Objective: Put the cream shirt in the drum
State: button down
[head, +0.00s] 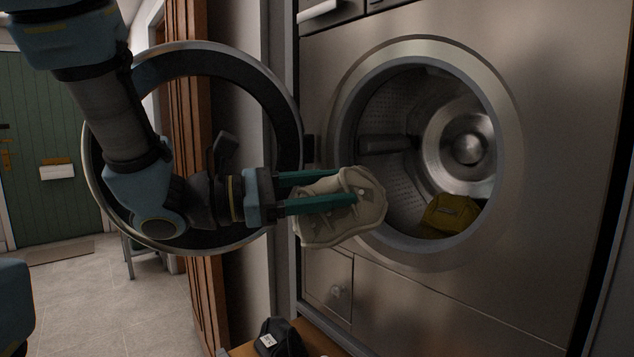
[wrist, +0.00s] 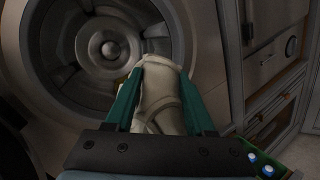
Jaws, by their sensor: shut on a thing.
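The cream shirt (head: 345,215) is a bunched bundle held between the green fingers of my gripper (head: 325,192). The shirt also shows in the wrist view (wrist: 160,95), between the two fingers (wrist: 163,98). My gripper is shut on it, in front of the lower left rim of the washer opening. The drum (head: 390,105) is open, with a perforated wall and a shiny round back. In the head view the shirt overlaps the left part of the opening's rim. A yellow folded cloth (head: 450,214) lies at the bottom of the drum.
The round washer door (head: 270,85) stands swung open to the left, behind my arm. A dark item with a white label (head: 279,338) sits on a wooden surface below. In the wrist view, a green container with blue-capped bottles (wrist: 262,163) is at the lower right.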

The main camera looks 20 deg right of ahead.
jog(key=shift+w+d+r+p, duration=0.15)
jog(key=shift+w+d+p, duration=0.1)
jog(key=shift+d+p, duration=0.2)
jog(key=w+d+f, duration=0.2)
jog(key=d, duration=0.7)
jog(key=w+d+f, duration=0.1)
jog(key=w+d, duration=0.2)
jog(key=d, duration=0.6)
jog(key=w+d+f, duration=0.2)
jog(key=d, duration=0.8)
jog(key=shift+w+f+b, duration=0.15)
jog(key=shift+f+b, duration=0.15)
jog(key=shift+b, duration=0.05)
jog(key=shift+c, duration=0.9)
grip_release()
jog(key=shift+a+f, duration=0.1)
jog(key=shift+a, duration=0.1)
